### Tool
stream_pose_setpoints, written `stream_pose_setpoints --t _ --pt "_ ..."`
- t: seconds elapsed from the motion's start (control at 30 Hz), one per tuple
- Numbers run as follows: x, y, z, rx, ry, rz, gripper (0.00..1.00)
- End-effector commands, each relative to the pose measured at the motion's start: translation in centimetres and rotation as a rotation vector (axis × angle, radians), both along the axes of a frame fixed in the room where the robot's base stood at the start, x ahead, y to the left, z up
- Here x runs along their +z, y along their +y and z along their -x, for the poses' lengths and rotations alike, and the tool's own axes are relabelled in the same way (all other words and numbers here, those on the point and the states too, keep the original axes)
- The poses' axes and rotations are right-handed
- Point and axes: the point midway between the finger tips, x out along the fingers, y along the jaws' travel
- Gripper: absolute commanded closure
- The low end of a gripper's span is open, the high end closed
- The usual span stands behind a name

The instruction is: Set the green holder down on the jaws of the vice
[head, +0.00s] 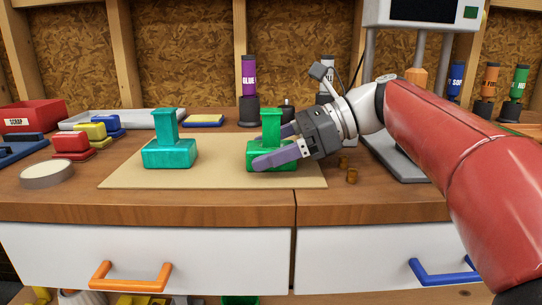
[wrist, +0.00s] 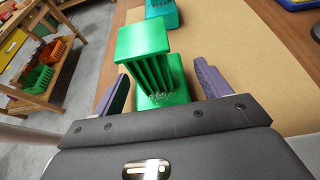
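The green holder (head: 271,122) stands upright on the tan mat, a tall post on a wide block base. In the wrist view the same holder (wrist: 143,42) shows its ribbed post and flared top. My gripper (head: 270,147) reaches in from the right, with one purple finger in front of the holder and the other behind it. In the wrist view my gripper (wrist: 161,70) has its fingers apart on either side of the holder, with gaps showing. A similar teal holder (head: 168,152) stands to the left on the mat. I cannot make out a vice in either view.
The tan mat (head: 125,177) has free room between and around the two holders. A red scrap bin (head: 33,113), colored blocks and a round pale disc (head: 47,175) lie at left. Labelled tubes stand along the back. A grey-framed machine (head: 404,172) stands at right.

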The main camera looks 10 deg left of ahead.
Motion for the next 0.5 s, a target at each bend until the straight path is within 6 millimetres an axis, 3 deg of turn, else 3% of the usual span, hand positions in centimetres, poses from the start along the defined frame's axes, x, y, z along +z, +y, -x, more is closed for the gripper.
stream_pose_setpoints --t 0.07,0.4,0.5 --pt "0.0 -0.02 -0.02 0.0 0.0 0.0 0.34" --pt "0.02 -0.04 -0.02 0.0 0.0 0.0 0.78" --pt "0.01 -0.06 -0.02 -0.001 0.0 0.0 0.78"
